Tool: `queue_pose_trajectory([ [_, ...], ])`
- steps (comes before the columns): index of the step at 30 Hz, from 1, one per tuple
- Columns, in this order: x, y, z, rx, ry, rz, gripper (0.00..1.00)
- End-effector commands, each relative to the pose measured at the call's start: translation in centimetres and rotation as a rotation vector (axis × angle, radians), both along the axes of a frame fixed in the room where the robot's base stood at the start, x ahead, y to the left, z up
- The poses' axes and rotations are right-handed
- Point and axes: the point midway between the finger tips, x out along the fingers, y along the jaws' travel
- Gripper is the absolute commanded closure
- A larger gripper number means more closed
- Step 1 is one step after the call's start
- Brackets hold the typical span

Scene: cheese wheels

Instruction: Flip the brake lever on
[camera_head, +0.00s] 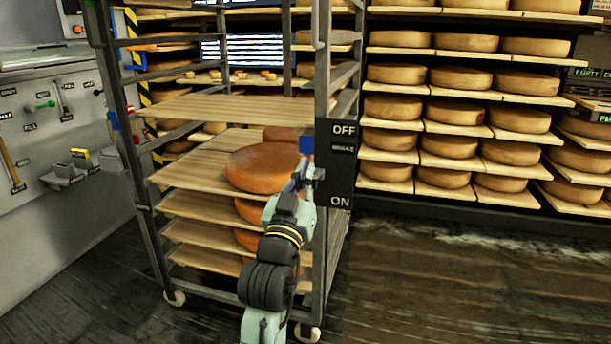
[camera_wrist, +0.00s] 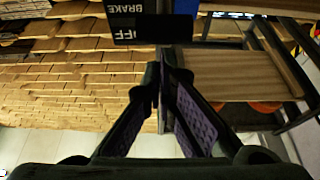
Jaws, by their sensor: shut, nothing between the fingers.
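The dark brake panel (camera_head: 336,178) is fixed to the front right post of the cheese rack. It reads OFF at the top, BRAKE below that, and ON at the bottom. A blue lever end (camera_head: 306,144) shows at the panel's left edge, nearer OFF than ON. My gripper (camera_head: 303,177) is just below the blue end, in front of the post. In the wrist view my gripper (camera_wrist: 166,66) has its purple-padded fingers together at the tips, with nothing seen between them, close to the panel (camera_wrist: 152,30). Whether it touches the lever cannot be told.
The wheeled rack (camera_head: 322,270) has wooden boards, with orange cheese wheels (camera_head: 262,168) close behind my gripper. Shelves of cheese wheels (camera_head: 465,110) fill the back right. A wall panel with tools (camera_head: 40,130) stands at the left. The floor (camera_head: 460,290) to the right is clear.

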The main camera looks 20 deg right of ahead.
Motion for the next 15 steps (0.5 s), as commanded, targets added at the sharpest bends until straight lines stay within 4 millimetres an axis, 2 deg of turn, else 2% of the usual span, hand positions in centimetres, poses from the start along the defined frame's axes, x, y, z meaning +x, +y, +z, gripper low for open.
queue_pose_trajectory([
  [9,-0.1,0.0,5.6,0.0,-0.007,0.0,1.0],
  [15,0.0,0.0,8.6,0.0,-0.004,0.0,1.0],
])
